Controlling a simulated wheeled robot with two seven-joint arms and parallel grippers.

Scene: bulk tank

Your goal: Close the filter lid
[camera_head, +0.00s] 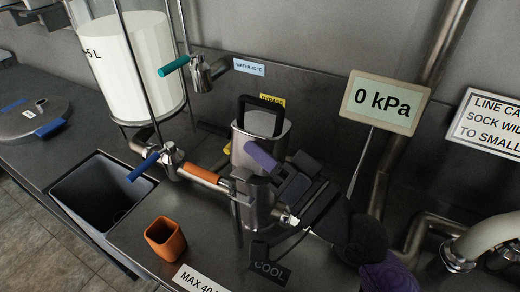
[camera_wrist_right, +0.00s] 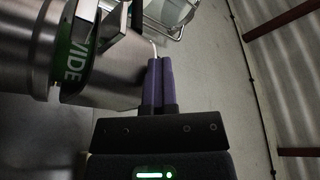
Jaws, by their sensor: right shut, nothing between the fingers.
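The metal filter housing (camera_head: 258,212) stands in the middle of the bench in the head view. Above it is a metal part with a black loop handle (camera_head: 246,102), which looks like the filter lid (camera_head: 240,150); its hinge and seat are hidden, so I cannot tell how far open it is. My right gripper (camera_head: 251,148) reaches in from the right with its purple fingers shut and empty, in front of the lid. In the right wrist view its fingers (camera_wrist_right: 158,66) are together beside a metal cylinder (camera_wrist_right: 115,65); contact is unclear. My left gripper is not in view.
An orange-handled valve (camera_head: 202,172) and blue-handled valve (camera_head: 145,165) lie left of the filter. An orange cup (camera_head: 165,240) and dark open bin (camera_head: 75,188) stand front left. A gauge sign (camera_head: 384,103) reading 0 kPa and steel pipes (camera_head: 385,175) stand to the right.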

